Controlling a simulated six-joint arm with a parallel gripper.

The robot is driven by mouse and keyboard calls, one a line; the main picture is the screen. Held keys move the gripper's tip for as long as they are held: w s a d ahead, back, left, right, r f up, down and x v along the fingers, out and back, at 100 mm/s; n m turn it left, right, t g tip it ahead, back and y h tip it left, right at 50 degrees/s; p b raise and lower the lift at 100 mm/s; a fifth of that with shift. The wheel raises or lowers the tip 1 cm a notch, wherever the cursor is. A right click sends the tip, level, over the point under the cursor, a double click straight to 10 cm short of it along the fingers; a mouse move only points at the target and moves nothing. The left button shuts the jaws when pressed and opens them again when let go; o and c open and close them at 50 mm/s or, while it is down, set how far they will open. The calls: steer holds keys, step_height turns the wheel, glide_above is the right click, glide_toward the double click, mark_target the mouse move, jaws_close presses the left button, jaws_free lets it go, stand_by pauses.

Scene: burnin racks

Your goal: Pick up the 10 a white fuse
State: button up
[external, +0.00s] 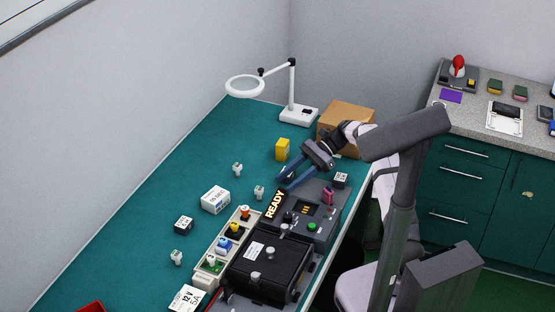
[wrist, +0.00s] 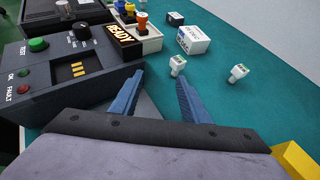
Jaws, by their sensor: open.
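Several small white fuse-like pieces stand loose on the green mat; their ratings are too small to read, so I cannot tell which is 10 A. One white fuse (external: 259,192) stands nearest my gripper (external: 284,178) and shows in the wrist view (wrist: 177,65) just beyond the fingertips. A second white fuse (external: 237,169) is farther out and shows to the right in the wrist view (wrist: 238,72). A third white fuse (external: 176,257) stands nearer the front left in the external view. My gripper, also in the wrist view (wrist: 160,82), is open and empty, its blue fingers apart.
A dark test unit with a lit READY sign (external: 275,204) stands beside my gripper. A pale tray (external: 203,275) holds colored pieces. A white labelled box (external: 215,200), yellow block (external: 282,150), cardboard box (external: 349,115) and magnifier lamp (external: 292,90) stand around. The mat's far left is clear.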

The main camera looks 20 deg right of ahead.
mark_target(264, 198)
steer(key=w, duration=0.1)
steer(key=w+a+f, duration=0.1)
steer(key=w+m+t+y, duration=0.1)
steer(key=shift+a+f, duration=0.2)
steer(key=shift+a, duration=0.05)
steer(key=shift+p+x, duration=0.7)
steer(key=shift+x, duration=2.95)
steer(key=shift+s+d+f, duration=0.1)
steer(key=shift+s, duration=0.05)
steer(key=c, duration=0.9)
